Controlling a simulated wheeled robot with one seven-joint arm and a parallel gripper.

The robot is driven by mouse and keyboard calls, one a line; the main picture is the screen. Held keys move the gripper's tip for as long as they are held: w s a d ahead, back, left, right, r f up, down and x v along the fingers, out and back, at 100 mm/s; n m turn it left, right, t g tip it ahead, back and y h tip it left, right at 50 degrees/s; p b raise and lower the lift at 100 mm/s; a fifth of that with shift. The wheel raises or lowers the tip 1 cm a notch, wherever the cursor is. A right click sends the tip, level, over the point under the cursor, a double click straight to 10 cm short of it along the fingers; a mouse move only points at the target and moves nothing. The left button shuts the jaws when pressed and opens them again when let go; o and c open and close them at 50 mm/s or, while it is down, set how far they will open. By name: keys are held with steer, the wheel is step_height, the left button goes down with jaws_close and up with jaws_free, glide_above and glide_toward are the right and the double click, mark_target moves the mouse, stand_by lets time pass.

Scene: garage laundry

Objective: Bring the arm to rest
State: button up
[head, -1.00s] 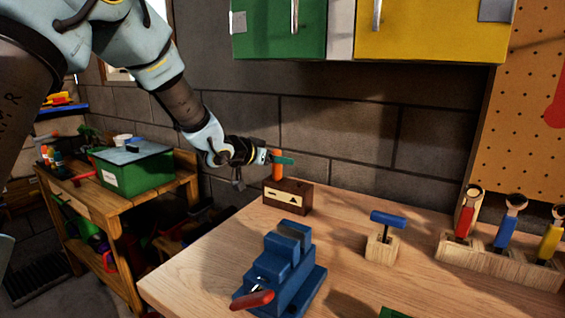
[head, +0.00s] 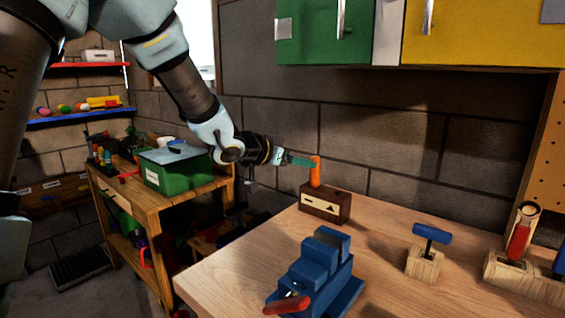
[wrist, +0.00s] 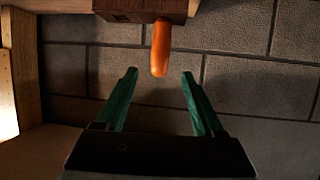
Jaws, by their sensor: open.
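My gripper (head: 304,162) is at the back left of the workbench, with its green fingers pointing right toward an orange peg (head: 315,172). The peg stands upright in a dark brown block (head: 325,204) with a pale front label. In the wrist view my gripper (wrist: 160,76) is open, its two green fingers spread apart and holding nothing. The orange peg (wrist: 160,45) shows there beyond the fingers, its end level with the gap between the fingertips. The dark block (wrist: 140,8) is at the top edge of that view.
A blue vise (head: 318,272) with a red handle stands at the bench front. A blue-handled tool (head: 431,233) in a wooden block and a tool rack (head: 525,280) are to the right. Green (head: 310,30) and yellow (head: 480,30) cabinets hang above. A green bin (head: 180,172) sits on a side table.

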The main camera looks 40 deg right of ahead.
steer(key=w+a+f+n+t+y, duration=0.35)
steer(key=w+a, duration=0.65)
steer(key=a, duration=0.4)
steer(key=w+a+f+n+t+y, duration=0.1)
steer(key=a+f+n+y, duration=0.15)
steer(key=a, duration=0.65)
steer(key=w+a+f+n+t+y, duration=0.1)
steer(key=w+a+n+y, duration=0.15)
steer(key=a, duration=0.55)
steer(key=s+a+f+n+g+y, duration=0.2)
steer(key=s+a+n, duration=0.1)
steer(key=s+a, duration=0.4)
steer(key=s+a+f+n+g+y, duration=0.2)
steer(key=s+a, duration=0.6)
steer(key=a, duration=0.6)
steer(key=shift+f+n+g+y, duration=0.35)
steer(key=shift+n+g, duration=0.4)
steer(key=shift+n, duration=0.2)
